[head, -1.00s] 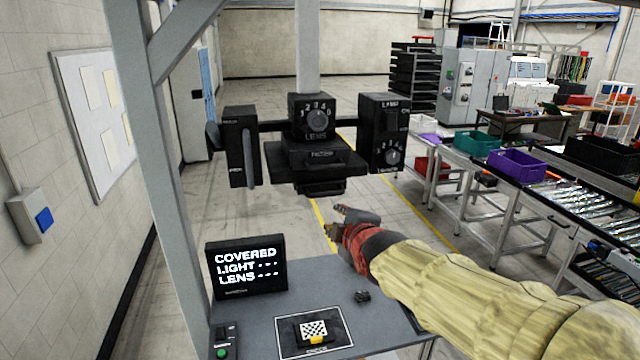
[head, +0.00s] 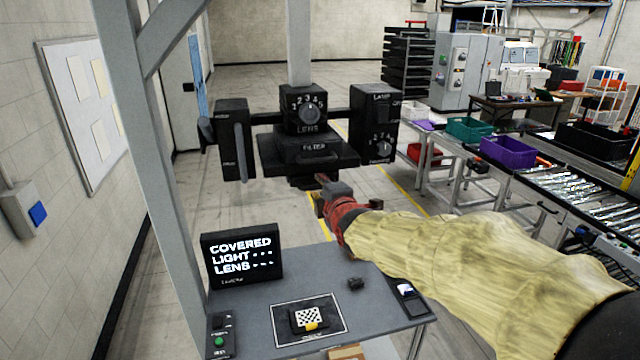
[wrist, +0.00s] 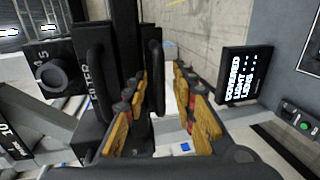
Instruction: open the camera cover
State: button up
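The black camera head hangs on a grey post, with a LENS dial (head: 310,113) above a FILTER drawer (head: 312,147). The camera cover (head: 302,182) is the small black part under the drawer, partly hidden by my gripper (head: 322,190). In the wrist view, turned sideways, the drawer's handle (wrist: 92,75) is on the left. A second upright black handle, apparently the cover's (wrist: 155,70), shows between the fingers of my gripper (wrist: 160,82). The fingers are apart; I cannot tell whether they touch it. The screen (head: 241,256) reads COVERED, with dashes after LIGHT and LENS.
A black slider box (head: 233,145) and a LAMP box (head: 376,120) flank the camera head. Below, the grey table (head: 262,300) carries a checkered target (head: 310,317), a green-button box (head: 220,342) and a small black block (head: 355,283). A grey frame post (head: 160,180) stands left.

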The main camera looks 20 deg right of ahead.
jog(key=shift+w, duration=0.3)
grip_shut()
jog(key=shift+f, duration=0.1)
dwell(0.8)
